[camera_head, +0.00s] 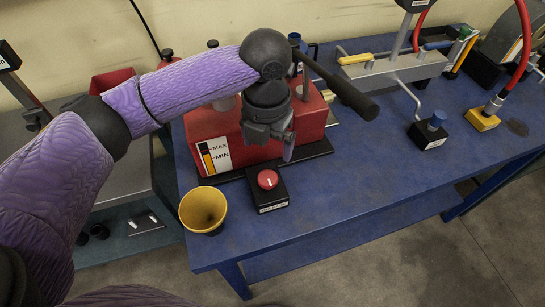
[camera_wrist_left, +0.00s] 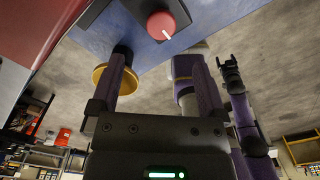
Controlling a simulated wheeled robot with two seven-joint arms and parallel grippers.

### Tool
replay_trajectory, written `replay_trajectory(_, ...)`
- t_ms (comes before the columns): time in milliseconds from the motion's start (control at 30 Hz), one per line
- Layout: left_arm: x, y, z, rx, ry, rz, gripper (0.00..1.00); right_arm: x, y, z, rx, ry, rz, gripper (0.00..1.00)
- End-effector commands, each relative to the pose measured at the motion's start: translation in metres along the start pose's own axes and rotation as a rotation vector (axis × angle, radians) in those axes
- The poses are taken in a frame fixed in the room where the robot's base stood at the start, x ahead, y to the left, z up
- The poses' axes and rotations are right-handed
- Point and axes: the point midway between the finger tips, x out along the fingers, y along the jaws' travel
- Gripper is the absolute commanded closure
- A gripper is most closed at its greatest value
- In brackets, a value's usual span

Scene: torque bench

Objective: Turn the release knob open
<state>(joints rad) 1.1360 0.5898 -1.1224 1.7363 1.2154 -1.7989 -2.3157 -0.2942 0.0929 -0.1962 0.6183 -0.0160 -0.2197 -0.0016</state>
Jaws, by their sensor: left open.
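The release knob (camera_head: 267,179) is a red round knob with a white line on top, on a small black box (camera_head: 270,197) at the bench's front left. It also shows at the top of the left wrist view (camera_wrist_left: 161,25), ahead of the fingers and apart from them. My left gripper (camera_head: 288,152) is open and empty, pointing down behind and slightly right of the knob in the head view. Its two fingers (camera_wrist_left: 160,65) stand wide apart in the wrist view. A dark gripper on a purple arm, seemingly my right one (camera_wrist_left: 230,68), shows small at the right there.
A red tank (camera_head: 205,125) with a MAX/MIN label stands behind the knob. A yellow cup (camera_head: 203,210) stands left of it, near the bench edge. A long dark lever (camera_head: 340,88) reaches right above the bench.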

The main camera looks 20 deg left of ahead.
Motion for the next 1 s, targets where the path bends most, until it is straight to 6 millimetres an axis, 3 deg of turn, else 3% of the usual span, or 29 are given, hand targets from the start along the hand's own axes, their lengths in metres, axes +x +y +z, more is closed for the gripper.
replay_trajectory(200,0.055,-0.001,-0.001,-0.001,0.004,-0.001,0.05,0.015,-0.002,0.008,0.0,-0.015,-0.003,0.15)
replay_trajectory(333,0.081,-0.001,-0.001,0.0,0.002,-0.001,0.05,0.021,-0.003,0.01,0.0,-0.018,-0.004,0.15)
replay_trajectory(500,0.094,-0.001,0.0,-0.001,-0.001,-0.001,0.05,0.024,-0.003,0.01,0.0,-0.019,-0.005,0.15)
replay_trajectory(733,0.094,-0.001,0.0,-0.001,-0.002,-0.001,0.05,0.023,-0.003,0.009,0.0,-0.017,-0.005,0.15)
replay_trajectory(1000,0.094,-0.001,0.0,-0.001,-0.002,-0.001,0.62,0.023,-0.003,0.009,0.0,-0.015,-0.005,0.15)
